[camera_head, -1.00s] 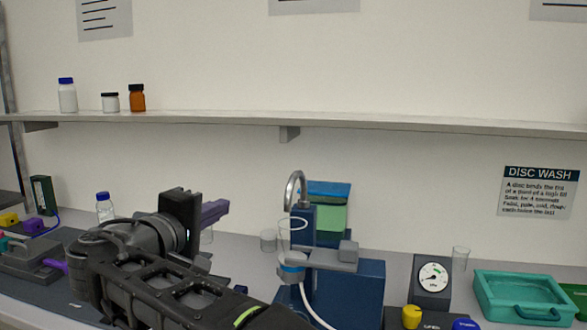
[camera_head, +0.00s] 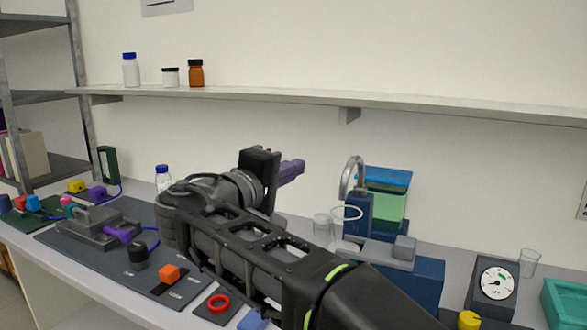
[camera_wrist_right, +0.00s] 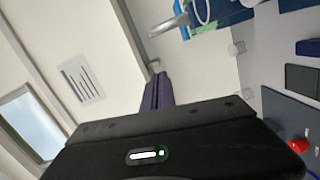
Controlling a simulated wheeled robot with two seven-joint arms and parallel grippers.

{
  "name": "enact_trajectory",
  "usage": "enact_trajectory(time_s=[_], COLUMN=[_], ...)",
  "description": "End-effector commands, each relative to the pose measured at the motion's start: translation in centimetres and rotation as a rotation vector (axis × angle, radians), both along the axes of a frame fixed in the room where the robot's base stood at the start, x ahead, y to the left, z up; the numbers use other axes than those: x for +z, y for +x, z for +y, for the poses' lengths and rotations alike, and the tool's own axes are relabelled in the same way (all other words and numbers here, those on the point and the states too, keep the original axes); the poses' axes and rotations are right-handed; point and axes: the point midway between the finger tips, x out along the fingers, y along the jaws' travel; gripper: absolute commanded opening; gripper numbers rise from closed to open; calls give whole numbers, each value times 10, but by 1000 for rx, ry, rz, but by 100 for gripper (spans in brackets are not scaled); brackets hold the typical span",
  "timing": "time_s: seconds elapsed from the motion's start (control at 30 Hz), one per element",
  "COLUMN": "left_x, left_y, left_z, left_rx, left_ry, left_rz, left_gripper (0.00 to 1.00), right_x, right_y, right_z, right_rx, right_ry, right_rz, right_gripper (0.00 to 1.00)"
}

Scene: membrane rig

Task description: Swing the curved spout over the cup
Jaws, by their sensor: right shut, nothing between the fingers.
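The curved metal spout (camera_head: 352,170) stands as a hook on the blue rig (camera_head: 358,215), right of centre in the head view. A clear ring-shaped rim (camera_head: 346,213) shows just below it; I cannot tell whether it belongs to the cup. A small clear vessel (camera_head: 322,226) stands left of the rig. My right gripper (camera_head: 298,168) has purple fingers, which are shut and empty, left of the spout and apart from it. In the right wrist view the fingers (camera_wrist_right: 156,90) lie together, with the spout (camera_wrist_right: 168,25) beyond them. My left gripper is not in view.
My right arm covers much of the bench centre. A dial gauge (camera_head: 495,282), a clear beaker (camera_head: 529,263) and a teal tray (camera_head: 568,300) stand right. A dark mat (camera_head: 85,240) with a grey fixture (camera_head: 100,229) lies left. A shelf (camera_head: 250,97) runs above.

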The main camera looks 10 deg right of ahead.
Motion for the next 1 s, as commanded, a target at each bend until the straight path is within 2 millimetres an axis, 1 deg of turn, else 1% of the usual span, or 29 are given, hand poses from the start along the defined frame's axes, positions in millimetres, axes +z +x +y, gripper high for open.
enact_trajectory(time_s=[0.03,0.1,0.37,0.5,0.6,0.73,1.0], left_x=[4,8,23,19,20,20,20], left_y=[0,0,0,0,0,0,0], left_z=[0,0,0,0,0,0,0], left_rx=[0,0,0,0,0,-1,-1], left_ry=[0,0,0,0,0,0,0], left_rz=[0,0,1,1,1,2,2], left_gripper=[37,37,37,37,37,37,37], right_x=[1,1,0,-5,-7,-8,-9], right_y=[7,17,59,50,45,42,42], right_z=[-8,-17,-51,-70,-79,-84,-85], right_rx=[-5,-7,-4,-1,0,1,0], right_ry=[2,0,-1,1,0,0,0], right_rz=[2,1,1,0,0,0,0], right_gripper=[0,0,0,0,0,0,0])
